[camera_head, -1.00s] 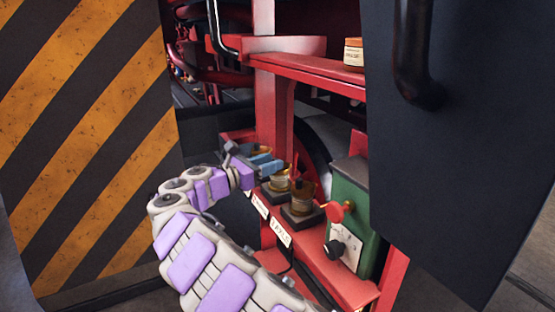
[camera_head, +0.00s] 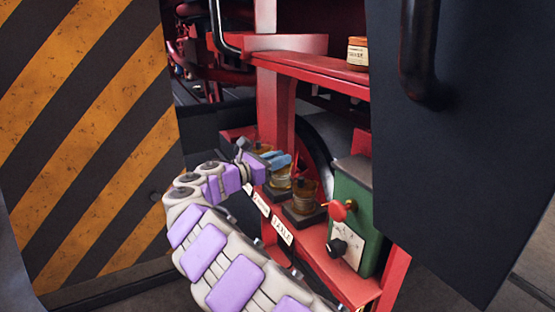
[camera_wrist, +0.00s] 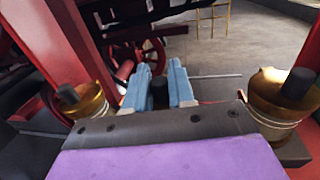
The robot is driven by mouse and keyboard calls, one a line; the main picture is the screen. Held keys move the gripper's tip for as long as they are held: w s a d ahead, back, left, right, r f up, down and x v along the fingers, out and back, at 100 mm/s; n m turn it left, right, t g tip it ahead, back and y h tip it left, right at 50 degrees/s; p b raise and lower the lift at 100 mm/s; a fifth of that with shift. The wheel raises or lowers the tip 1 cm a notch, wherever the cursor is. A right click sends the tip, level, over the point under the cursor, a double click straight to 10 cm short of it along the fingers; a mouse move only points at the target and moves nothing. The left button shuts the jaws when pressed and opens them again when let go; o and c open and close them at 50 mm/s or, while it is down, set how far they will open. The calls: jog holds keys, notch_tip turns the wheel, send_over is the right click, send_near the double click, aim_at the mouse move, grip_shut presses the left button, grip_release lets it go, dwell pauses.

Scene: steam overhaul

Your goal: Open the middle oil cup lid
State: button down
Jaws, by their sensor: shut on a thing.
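Several brass oil cups stand in a row on the red ledge. The middle oil cup (camera_head: 280,181) is partly covered by my gripper (camera_head: 281,160). In the wrist view, the blue fingers of my gripper (camera_wrist: 161,92) are shut on the dark knob of the middle cup's lid (camera_wrist: 160,96). The rest of that cup is hidden in the wrist view. The near cup (camera_head: 303,196) stands to the right of it, and the far cup (camera_head: 262,148) is behind to the left. The wrist view shows one neighbouring cup on the left (camera_wrist: 88,102) and one on the right (camera_wrist: 275,104).
A green box (camera_head: 352,205) with a red knob (camera_head: 338,210) stands right of the cups. An orange-and-white tin (camera_head: 358,51) sits on the upper red shelf (camera_head: 310,67). A dark panel (camera_head: 465,140) fills the right, and a striped panel (camera_head: 90,140) the left.

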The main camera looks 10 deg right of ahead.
jog(key=shift+a+r, duration=0.15)
jog(key=shift+r, duration=0.05)
jog(key=y+p, duration=0.1)
jog(key=p, duration=0.1)
jog(key=shift+r+g+p, duration=0.3)
jog(key=shift+r+p, duration=0.1)
jog(key=shift+w+d+r+g+y+p, duration=0.1)
jog(key=shift+d+r+g+y+p, duration=0.15)
jog(key=shift+y+p, duration=0.35)
jog(key=shift+w+d+r+g+y+p, duration=0.15)
jog(key=shift+d+y+p, duration=0.1)
jog(key=shift+y+p, duration=0.35)
jog(key=y, duration=0.1)
jog(key=d+g+y, duration=0.1)
jog(key=y, duration=0.1)
jog(key=d+r+g+y, duration=0.1)
jog(key=shift+w+m+y, duration=0.3)
jog(key=shift+m, duration=0.1)
jog(key=shift+w+d+g+y, duration=0.15)
jog(key=shift+d+g+y, duration=0.35)
jog(key=shift+y, duration=0.7)
jog(key=shift+d+y, duration=0.25)
jog(key=shift+y, duration=0.15)
jog(key=c, duration=1.3)
grip_release()
jog(key=shift+o, duration=1)
jog(key=shift+w+a+f, duration=0.1)
jog(key=shift+a, duration=0.05)
